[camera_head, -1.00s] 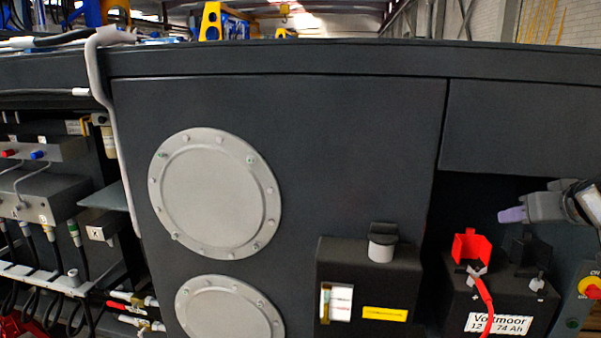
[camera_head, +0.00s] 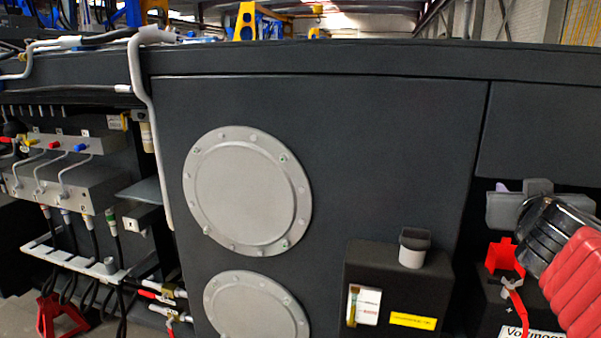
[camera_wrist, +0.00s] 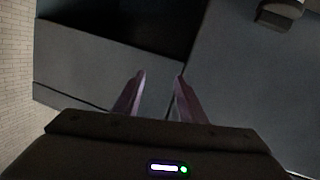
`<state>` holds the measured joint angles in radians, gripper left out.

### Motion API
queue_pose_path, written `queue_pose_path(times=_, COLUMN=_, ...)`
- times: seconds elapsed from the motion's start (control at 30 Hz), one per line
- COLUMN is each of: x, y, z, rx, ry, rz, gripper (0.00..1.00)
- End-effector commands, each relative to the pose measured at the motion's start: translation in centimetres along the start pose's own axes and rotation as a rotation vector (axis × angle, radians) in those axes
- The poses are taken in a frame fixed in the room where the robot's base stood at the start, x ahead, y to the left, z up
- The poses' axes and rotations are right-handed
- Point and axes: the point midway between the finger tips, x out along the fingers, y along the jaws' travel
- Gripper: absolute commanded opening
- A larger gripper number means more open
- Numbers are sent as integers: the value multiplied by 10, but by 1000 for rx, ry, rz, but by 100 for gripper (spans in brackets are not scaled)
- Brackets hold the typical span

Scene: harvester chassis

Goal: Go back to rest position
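My gripper shows at the right of the head view (camera_head: 503,187), in front of the dark chassis above the battery. In the wrist view my gripper (camera_wrist: 158,80) has two purple fingers set apart with an empty gap between them. Behind the fingers is the dark grey chassis panel (camera_wrist: 240,90). The battery (camera_head: 490,310) is at the lower right of the head view, with a red terminal cover (camera_head: 502,256) lifted up. My arm hides part of the battery and what lies to its right.
A dark box with a capped filler neck (camera_head: 411,257) stands left of the battery. Two round bolted covers, an upper one (camera_head: 247,190) and a lower one (camera_head: 256,308), are on the chassis panel. A valve block with hoses (camera_head: 65,180) and a bent grey pipe (camera_head: 147,110) are at the left.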

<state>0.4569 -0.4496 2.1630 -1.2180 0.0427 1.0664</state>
Motion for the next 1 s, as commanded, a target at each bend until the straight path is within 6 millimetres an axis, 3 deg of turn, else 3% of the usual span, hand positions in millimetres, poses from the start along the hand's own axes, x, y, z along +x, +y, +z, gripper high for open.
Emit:
queue_pose_path(times=0.27, x=-38, y=-27, z=64, rx=9, ry=-184, rz=24, gripper=38)
queue_pose_path(times=0.47, x=-75, y=-58, z=126, rx=-12, ry=-374, rz=-31, gripper=38)
queue_pose_path(times=0.67, x=-126, y=-100, z=190, rx=-56, ry=-583, rz=-164, gripper=38)
queue_pose_path(times=0.8, x=-170, y=-132, z=232, rx=-99, ry=-725, rz=-302, gripper=38)
queue_pose_path(times=1.0, x=-219, y=-162, z=265, rx=-148, ry=-846, rz=-463, gripper=38)
